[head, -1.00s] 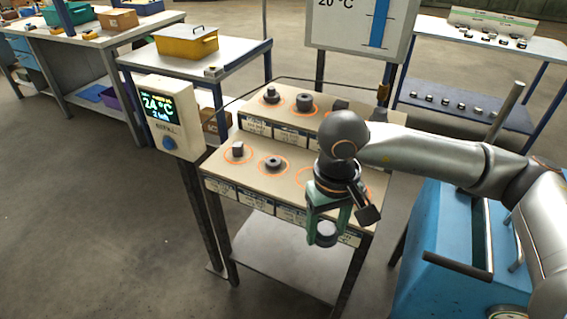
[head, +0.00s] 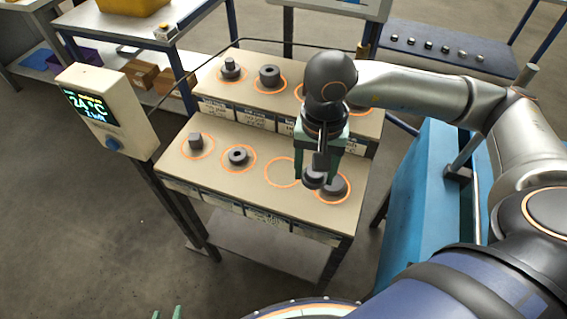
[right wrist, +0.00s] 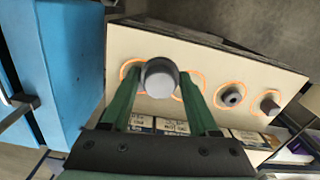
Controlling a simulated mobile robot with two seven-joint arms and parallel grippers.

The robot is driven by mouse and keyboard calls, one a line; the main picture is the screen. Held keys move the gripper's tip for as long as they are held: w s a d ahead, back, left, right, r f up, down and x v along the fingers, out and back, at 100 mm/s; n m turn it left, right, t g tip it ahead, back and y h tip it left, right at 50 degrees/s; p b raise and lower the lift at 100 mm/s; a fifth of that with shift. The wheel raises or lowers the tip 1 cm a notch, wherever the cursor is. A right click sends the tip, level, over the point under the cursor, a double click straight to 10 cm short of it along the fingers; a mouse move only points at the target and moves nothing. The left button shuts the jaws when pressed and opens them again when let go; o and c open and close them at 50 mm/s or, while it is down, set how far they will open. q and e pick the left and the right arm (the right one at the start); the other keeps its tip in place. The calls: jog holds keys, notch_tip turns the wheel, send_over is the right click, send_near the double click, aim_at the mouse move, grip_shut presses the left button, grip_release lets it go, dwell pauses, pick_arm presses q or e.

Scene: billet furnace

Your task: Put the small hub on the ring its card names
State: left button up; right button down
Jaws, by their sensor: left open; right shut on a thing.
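My right gripper (head: 316,172) is shut on the small hub (head: 314,181), a dark grey round piece. It holds the hub over the front row of the stand (head: 215,178), between the empty third orange ring (head: 283,173) and the rightmost ring. A dark round piece (head: 336,187) sits in that rightmost ring, partly behind the held hub. In the right wrist view the hub (right wrist: 160,80) is between the green fingers, overlapping two rings. I cannot tell its height above the surface. Cards (head: 266,217) line the front edge; their print is unreadable. My left gripper (head: 167,313) shows only its fingertips, apart.
Front rings to the left hold a block-like piece (head: 196,142) and a bored hub (head: 239,156). The back row holds more pieces (head: 269,76), partly hidden by my arm. A display (head: 92,107) reading 24 °C stands left; a blue cabinet (head: 425,200) stands right.

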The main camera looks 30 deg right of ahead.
jog(key=s+m, duration=0.1)
jog(key=d+r+m+p, duration=0.1)
jog(key=m, duration=0.1)
jog(key=shift+s+d+m, duration=0.1)
jog(key=shift+s+m, duration=0.2)
jog(key=shift+s, duration=0.05)
jog(key=shift+w, duration=0.2)
jog(key=w+a+f+p, duration=0.15)
jog(key=w+f, duration=0.25)
jog(key=w, duration=0.4)
send_over(283, 172)
jog(key=s, duration=0.1)
notch_tip(283, 172, down, 4)
jog(key=shift+s+f, duration=0.1)
jog(key=shift+f, duration=0.1)
jog(key=shift+w+f, duration=0.55)
jog(key=shift+f, duration=0.15)
notch_tip(283, 172, down, 3)
jog(key=shift+r+p, duration=0.1)
jog(key=shift+p, duration=0.6)
jog(key=shift+w, duration=0.1)
jog(key=shift+f, duration=0.25)
